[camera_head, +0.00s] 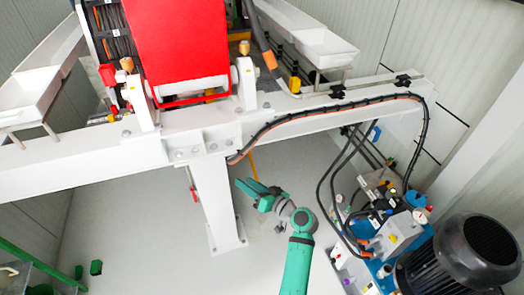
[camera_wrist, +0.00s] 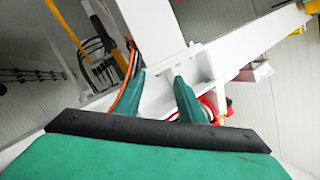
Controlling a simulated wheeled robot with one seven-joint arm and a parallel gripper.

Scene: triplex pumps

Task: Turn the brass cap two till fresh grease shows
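Two small brass-coloured caps top the white posts beside the red panel: a left cap (camera_head: 127,63) and a right cap (camera_head: 244,47). I cannot read which one is number two, and no grease can be made out. My gripper (camera_head: 242,184) is green and hangs below the white beam, right of the support leg, well apart from both caps. In the wrist view my gripper (camera_wrist: 158,80) has its two fingers spread with nothing between them; white beams show beyond. Neither cap can be made out in the wrist view.
The white beam (camera_head: 330,122) crosses above my gripper, with a black-and-orange cable along it. The white leg (camera_head: 215,205) stands close on the left. A pump unit with a black motor (camera_head: 465,255) and hoses stands at right.

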